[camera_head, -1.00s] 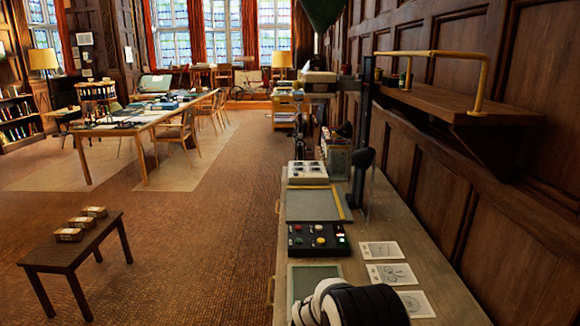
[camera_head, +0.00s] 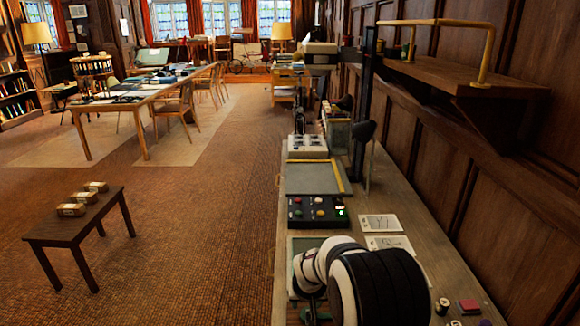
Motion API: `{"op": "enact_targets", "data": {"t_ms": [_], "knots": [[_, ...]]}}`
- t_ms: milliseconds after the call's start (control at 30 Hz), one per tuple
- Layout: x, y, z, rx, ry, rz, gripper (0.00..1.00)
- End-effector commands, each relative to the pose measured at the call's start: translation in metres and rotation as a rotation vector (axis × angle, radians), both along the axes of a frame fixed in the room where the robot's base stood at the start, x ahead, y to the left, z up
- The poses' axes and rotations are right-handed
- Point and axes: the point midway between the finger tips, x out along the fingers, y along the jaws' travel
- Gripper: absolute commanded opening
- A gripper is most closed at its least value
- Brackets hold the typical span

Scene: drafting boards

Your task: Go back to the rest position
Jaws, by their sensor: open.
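My arm's black and white links rise from the bottom edge of the view, over the near end of the long bench (camera_head: 385,200). My gripper (camera_head: 313,308) shows only in part, small and dark, below the white wrist at the bottom. It is open, and I see nothing held in it. It is above or beside a green-grey board (camera_head: 297,246), which my arm largely covers. I cannot tell the exact gap between them.
A button box (camera_head: 318,211), drawing board (camera_head: 312,179) and paper cards (camera_head: 380,224) lie farther along the bench. Small items, including a red block (camera_head: 468,306), lie right of my arm. A wall shelf (camera_head: 465,80) overhangs at right. A low table (camera_head: 75,228) stands left.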

Motion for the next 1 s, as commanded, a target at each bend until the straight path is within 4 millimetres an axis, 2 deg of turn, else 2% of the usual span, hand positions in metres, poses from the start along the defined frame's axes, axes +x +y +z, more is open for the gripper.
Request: {"op": "enact_targets", "data": {"t_ms": [200, 500, 567, 667, 700, 767, 800, 900, 1000], "knots": [[0.001, 0.000, 0.022, 0.000, -0.005, 0.001, 0.53], [0.001, 0.000, 0.026, 0.000, -0.004, 0.001, 0.53], [-0.005, -0.003, 0.032, 0.002, 0.003, -0.010, 0.53], [-0.048, -0.018, 0.068, 0.021, 0.055, -0.080, 0.53], [-0.079, -0.026, 0.087, 0.035, 0.094, -0.124, 0.53], [-0.135, -0.035, 0.110, 0.064, 0.161, -0.197, 0.53], [-0.173, -0.039, 0.122, 0.086, 0.204, -0.240, 0.53], [-0.262, -0.040, 0.137, 0.148, 0.307, -0.337, 0.53], [-0.328, -0.035, 0.138, 0.201, 0.386, -0.403, 0.53]]}}
